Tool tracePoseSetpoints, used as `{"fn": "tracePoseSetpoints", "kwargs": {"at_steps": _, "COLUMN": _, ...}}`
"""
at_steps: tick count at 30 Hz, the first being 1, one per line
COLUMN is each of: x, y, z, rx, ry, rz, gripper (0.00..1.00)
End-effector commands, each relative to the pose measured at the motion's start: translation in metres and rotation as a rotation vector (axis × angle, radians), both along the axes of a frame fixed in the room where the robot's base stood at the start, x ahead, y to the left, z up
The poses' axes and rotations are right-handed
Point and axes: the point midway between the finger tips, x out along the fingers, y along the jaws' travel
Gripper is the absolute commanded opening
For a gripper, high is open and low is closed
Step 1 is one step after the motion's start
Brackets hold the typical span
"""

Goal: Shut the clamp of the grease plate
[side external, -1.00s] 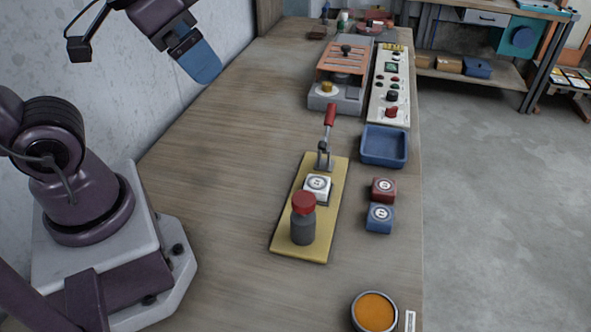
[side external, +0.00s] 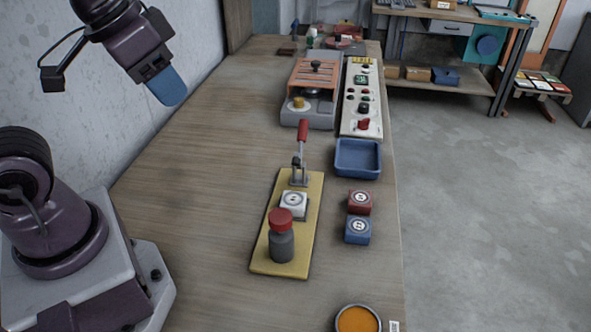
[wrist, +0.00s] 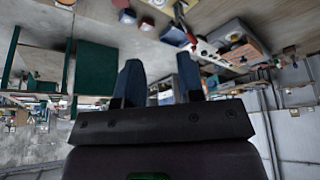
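The yellow plate (side external: 263,262) lies on the bench in the side view. The clamp (side external: 299,170) stands at its far end, its red handle (side external: 303,130) pointing up. A white block (side external: 293,204) with a round mark sits in front of the clamp. A grey bottle with a red cap (side external: 281,238) stands upright at the plate's near end, partly hiding the plate. My gripper (side external: 172,92) is high to the left of the plate, touching nothing. In the wrist view my gripper's two blue fingers (wrist: 159,83) are apart with nothing held between them.
A red block (side external: 359,202) and a blue block (side external: 357,230) sit right of the plate. Beyond them are a blue tray (side external: 358,174), a control panel (side external: 360,100) and an orange-topped device (side external: 311,95). An orange-filled bowl (side external: 357,320) is in front. Bench left of the plate is clear.

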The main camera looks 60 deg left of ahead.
Motion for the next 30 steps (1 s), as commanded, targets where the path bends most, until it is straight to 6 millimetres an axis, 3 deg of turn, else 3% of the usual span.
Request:
{"fn": "tracePoseSetpoints", "kwargs": {"at_steps": 1, "x": 0.007, "y": 0.002, "z": -0.004, "rx": 0.0, "ry": 0.034, "rz": 0.009, "gripper": 0.23}}
{"fn": "tracePoseSetpoints", "kwargs": {"at_steps": 4, "x": 0.027, "y": 0.007, "z": -0.007, "rx": -0.006, "ry": 0.09, "rz": 0.029, "gripper": 0.0}}
{"fn": "tracePoseSetpoints", "kwargs": {"at_steps": 17, "x": 0.136, "y": 0.033, "z": -0.028, "rx": -0.081, "ry": 0.328, "rz": 0.197, "gripper": 0.0}}
{"fn": "tracePoseSetpoints", "kwargs": {"at_steps": 30, "x": 0.244, "y": 0.069, "z": -0.097, "rx": -0.191, "ry": 0.551, "rz": 0.465, "gripper": 0.0}}
